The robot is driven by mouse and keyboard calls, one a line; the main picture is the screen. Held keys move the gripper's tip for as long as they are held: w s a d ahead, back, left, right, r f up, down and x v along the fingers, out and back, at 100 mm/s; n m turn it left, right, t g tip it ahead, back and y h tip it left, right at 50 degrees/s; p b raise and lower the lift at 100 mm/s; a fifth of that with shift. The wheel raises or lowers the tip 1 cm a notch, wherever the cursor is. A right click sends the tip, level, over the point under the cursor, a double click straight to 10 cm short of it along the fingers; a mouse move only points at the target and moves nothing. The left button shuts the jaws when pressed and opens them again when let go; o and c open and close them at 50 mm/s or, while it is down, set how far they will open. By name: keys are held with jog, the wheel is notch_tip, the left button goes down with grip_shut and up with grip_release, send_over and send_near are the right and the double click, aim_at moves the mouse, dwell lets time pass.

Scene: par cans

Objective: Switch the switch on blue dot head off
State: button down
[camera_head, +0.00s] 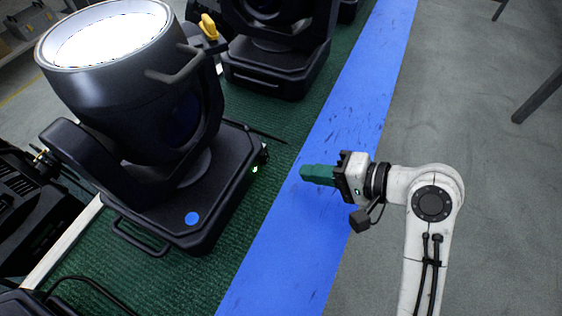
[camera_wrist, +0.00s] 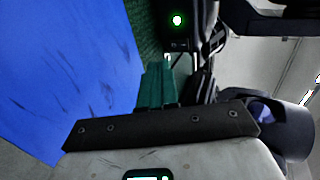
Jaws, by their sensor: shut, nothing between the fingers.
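The blue dot head (camera_head: 130,90) is a black moving-head lamp with a bright lit lens, at the left in the head view. A blue dot (camera_head: 192,218) marks its base (camera_head: 225,190). A green light glows on the base's right side panel, where the switch (camera_head: 254,169) seems to be; the switch's shape is too small to tell. My gripper (camera_head: 303,174) has green fingers, shut and empty, pointing left toward that panel, with a gap between in the head view.
A blue strip (camera_head: 340,110) runs along the green ribbed mat (camera_head: 262,140), under my gripper. Another black lamp head (camera_head: 275,60) stands behind, with a yellow part (camera_head: 208,27) near it. A thin dark cable lies by the panel. Grey floor at right is mostly clear.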

aim_at(266, 160)
jog(key=x, duration=0.4)
jog(key=r+p+x, duration=0.1)
jog(key=x, duration=0.2)
jog(key=shift+w+a, duration=0.15)
jog(key=shift+a, duration=0.15)
jog(key=shift+a+f+b, duration=0.15)
jog(key=shift+f+b, duration=0.15)
jog(key=shift+w+r+y, duration=0.1)
jog(key=shift+r+y, duration=0.1)
jog(key=shift+y, duration=0.2)
jog(key=shift+a+r, duration=0.1)
jog(key=shift+r, duration=0.05)
jog(key=shift+r+p, duration=0.75)
jog(key=shift+p, duration=0.35)
